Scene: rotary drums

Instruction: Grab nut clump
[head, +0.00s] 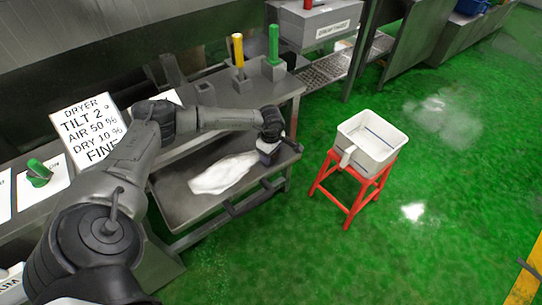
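A pale white mass (222,174) lies flat on the grey metal tray (180,207) below the bench. I cannot tell from its shape whether it is the nut clump, and no separate clump shows clearly. My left arm comes in from the left and reaches across the bench. My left gripper (267,153) is over the right end of the tray, just right of the white mass. It points down, and its fingers are too small and dark to tell whether they are open or hold anything. My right gripper is not in view.
A white bin (371,142) with a handle stands on a red stool (350,203) right of the tray. Yellow (238,49) and green (273,44) levers rise from the bench. A dryer sign (88,128) stands at the left. The green floor at the right is free.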

